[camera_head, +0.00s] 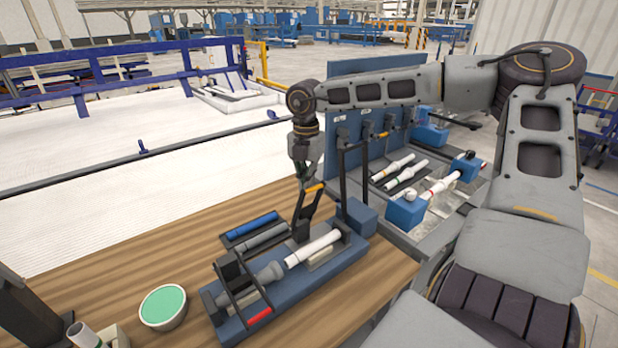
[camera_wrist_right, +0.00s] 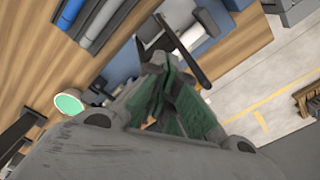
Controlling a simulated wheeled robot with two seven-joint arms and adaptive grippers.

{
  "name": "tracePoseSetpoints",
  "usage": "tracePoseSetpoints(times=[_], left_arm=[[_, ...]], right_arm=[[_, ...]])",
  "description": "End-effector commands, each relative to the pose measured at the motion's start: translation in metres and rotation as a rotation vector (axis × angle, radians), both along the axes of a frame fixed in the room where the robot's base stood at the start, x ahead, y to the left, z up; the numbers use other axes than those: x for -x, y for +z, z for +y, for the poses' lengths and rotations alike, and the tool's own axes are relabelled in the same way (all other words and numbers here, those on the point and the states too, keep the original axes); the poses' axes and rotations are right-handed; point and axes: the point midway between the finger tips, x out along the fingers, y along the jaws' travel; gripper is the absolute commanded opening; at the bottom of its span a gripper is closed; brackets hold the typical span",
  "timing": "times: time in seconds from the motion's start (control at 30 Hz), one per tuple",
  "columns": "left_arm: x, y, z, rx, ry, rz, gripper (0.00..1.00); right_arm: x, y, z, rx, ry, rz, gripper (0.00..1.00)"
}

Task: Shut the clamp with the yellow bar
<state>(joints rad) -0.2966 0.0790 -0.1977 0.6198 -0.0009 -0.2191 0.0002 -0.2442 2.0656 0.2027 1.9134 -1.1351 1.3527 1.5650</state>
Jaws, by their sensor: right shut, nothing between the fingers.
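The clamp with the yellow bar (camera_head: 314,188) stands raised on the right half of the blue fixture (camera_head: 352,252). Its black arms lean up and away from a white pipe (camera_head: 313,247) lying in the holder. My right gripper (camera_head: 307,178) is shut and empty, right at the raised yellow bar; I cannot tell if they touch. In the wrist view its green-padded fingers (camera_wrist_right: 168,95) are together, with the clamp's black arms (camera_wrist_right: 182,50) just beyond. The other clamp, with the red bar (camera_head: 260,317), lies lowered over a grey pipe piece (camera_head: 265,273). My left gripper is not in view.
A dark tray holds a blue pipe (camera_head: 252,225) and a grey pipe (camera_head: 264,238) behind the fixture. A green-topped bowl (camera_head: 163,306) stands left on the wooden table (camera_head: 130,255). A blue panel (camera_head: 375,110) and a rack with white pipes (camera_head: 405,172) stand to the right.

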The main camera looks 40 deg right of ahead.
Motion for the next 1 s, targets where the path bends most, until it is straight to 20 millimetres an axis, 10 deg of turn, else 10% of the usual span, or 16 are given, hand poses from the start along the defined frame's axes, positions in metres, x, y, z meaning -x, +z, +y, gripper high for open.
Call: tracePoseSetpoints(times=[1.0], left_arm=[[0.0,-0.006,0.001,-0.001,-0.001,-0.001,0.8]], right_arm=[[0.024,-0.005,0.003,0.0,0.001,0.0,0.0]])
